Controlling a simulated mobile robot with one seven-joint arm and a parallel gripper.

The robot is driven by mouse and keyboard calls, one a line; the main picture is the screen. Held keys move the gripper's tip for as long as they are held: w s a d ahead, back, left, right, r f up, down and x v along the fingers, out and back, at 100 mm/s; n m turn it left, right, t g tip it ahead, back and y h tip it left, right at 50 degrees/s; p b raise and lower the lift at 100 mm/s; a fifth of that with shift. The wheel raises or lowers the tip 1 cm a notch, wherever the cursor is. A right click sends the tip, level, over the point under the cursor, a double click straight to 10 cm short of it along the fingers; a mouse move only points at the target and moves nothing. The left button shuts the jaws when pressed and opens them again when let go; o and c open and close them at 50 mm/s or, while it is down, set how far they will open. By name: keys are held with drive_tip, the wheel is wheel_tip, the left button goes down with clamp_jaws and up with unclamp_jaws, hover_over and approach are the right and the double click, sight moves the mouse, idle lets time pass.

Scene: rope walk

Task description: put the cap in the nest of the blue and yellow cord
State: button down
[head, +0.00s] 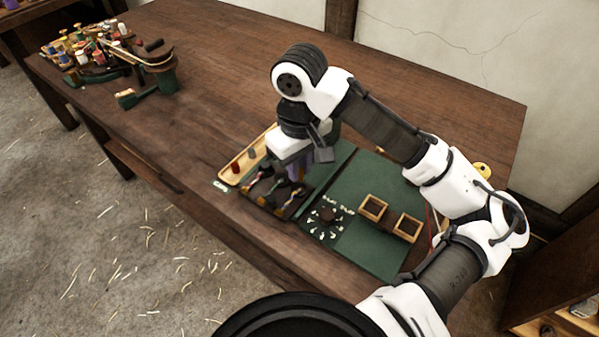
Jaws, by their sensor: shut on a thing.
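My gripper (298,172) points down over the dark tray (262,201) near the front of the table. It is shut on a small purplish thing that is mostly hidden; I cannot tell for sure that this is the cap. Several small bundles of coloured cord (272,184) lie in the tray's compartments, just below and left of the gripper. They are too small and too covered to tell which nest is the blue and yellow one. I cannot tell whether the held thing touches the tray.

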drive_tip(key=shift+f, duration=1.25)
drive_tip(key=shift+f+b, duration=0.35)
drive_tip(key=shift+f, duration=0.3)
drive_tip(key=c, duration=1.4)
unclamp_jaws()
drive_tip(key=shift+o, duration=0.2)
wheel_tip(320, 180, up, 13)
drive_tip(key=shift+r+p, duration=0.15)
drive_tip(key=shift+p, duration=0.25)
